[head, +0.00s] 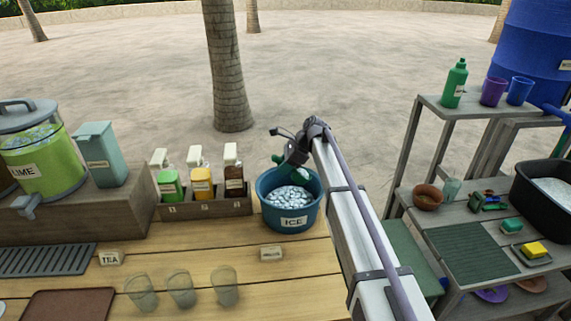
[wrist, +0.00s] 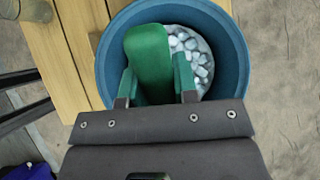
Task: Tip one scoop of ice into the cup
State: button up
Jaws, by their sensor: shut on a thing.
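My gripper (wrist: 154,88) is shut on a green scoop (wrist: 148,52) above the blue ice bucket (head: 268,213), which is labelled ICE. In the wrist view the scoop reaches in over the bucket, with ice (wrist: 192,50) beside it. Whether the scoop holds ice is hidden. In the head view my gripper (head: 294,158) is at the bucket's back rim, and my arm covers part of the bucket's right side. Three clear cups stand in a row on the wooden counter: left (head: 141,293), middle (head: 181,290) and right (head: 225,287), all in front of the bucket and to its left.
A rack (head: 205,206) of green, yellow and brown bottles stands left of the bucket. A small label card (head: 271,254) stands in front of it. A brown mat (head: 68,306), a grey drip grate (head: 45,260) and a lime dispenser (head: 40,150) are left. Shelves (head: 470,250) are right.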

aim_at(274, 155)
jog(key=a+r+h+p, duration=0.1)
jog(key=h+p, duration=0.1)
jog(key=a+r+h+p, duration=0.1)
jog(key=r+h+p, duration=0.1)
jog(key=shift+s+a+t+p, duration=0.1)
jog(key=shift+s+t+p, duration=0.05)
jog(key=shift+t+p, duration=0.15)
jog(key=shift+a+r+h+p, duration=0.35)
jog(key=shift+a+h+p, duration=0.2)
jog(key=shift+h, duration=0.35)
jog(key=shift+s+f+h, duration=0.1)
jog(key=shift+h, duration=0.2)
